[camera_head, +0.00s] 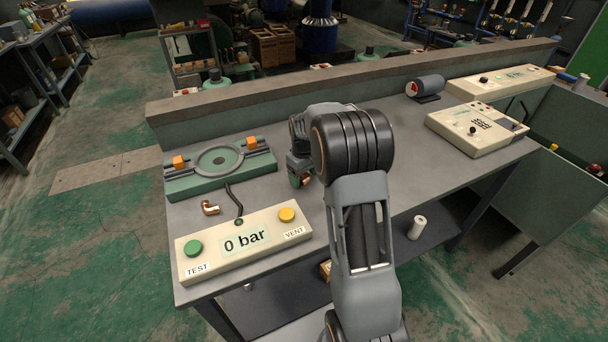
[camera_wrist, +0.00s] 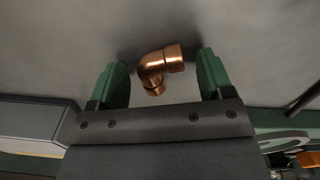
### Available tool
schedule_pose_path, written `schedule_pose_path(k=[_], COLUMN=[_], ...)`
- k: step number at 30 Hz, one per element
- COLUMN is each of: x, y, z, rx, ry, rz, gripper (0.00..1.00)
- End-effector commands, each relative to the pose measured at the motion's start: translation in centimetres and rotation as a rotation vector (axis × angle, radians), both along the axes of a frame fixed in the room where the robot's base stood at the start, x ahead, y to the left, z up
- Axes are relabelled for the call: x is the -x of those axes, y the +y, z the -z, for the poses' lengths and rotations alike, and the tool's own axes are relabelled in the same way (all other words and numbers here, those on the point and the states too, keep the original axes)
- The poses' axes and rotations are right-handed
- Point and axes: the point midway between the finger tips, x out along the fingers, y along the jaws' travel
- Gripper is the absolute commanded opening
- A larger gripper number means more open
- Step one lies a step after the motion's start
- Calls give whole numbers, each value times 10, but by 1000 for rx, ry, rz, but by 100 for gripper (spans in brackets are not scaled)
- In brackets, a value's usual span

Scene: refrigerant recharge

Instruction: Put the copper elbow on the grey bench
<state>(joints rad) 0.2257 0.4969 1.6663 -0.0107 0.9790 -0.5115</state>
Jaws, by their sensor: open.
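A copper elbow (camera_wrist: 160,69) shows in the wrist view between the two green fingers of my gripper (camera_wrist: 163,80), with gaps on both sides. My gripper is open. In the head view my gripper (camera_head: 300,175) is low over the grey bench (camera_head: 400,165), partly hidden by my arm. A bit of copper (camera_head: 307,180) shows beside its fingers. The bench surface is close behind the elbow in the wrist view; I cannot tell whether they touch. A second copper fitting (camera_head: 210,208) lies on the bench at the left.
A green fixture (camera_head: 222,168) with orange clamps stands left of my gripper. A cream console (camera_head: 476,130) and a dark cylinder (camera_head: 427,86) stand on the right. The bench's middle right is clear.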

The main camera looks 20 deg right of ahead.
Motion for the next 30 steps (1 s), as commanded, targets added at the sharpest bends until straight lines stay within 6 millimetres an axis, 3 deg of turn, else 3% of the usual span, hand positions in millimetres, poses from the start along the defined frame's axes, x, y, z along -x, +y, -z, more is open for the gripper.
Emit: schedule_pose_path(k=[8, 21, 30], x=[-1, -1, 3], y=[0, 1, 5], z=[-12, -92, -124], rx=[1, 1, 1], ry=[-3, -3, -8], rz=[0, 0, 4], gripper=[74, 74, 74])
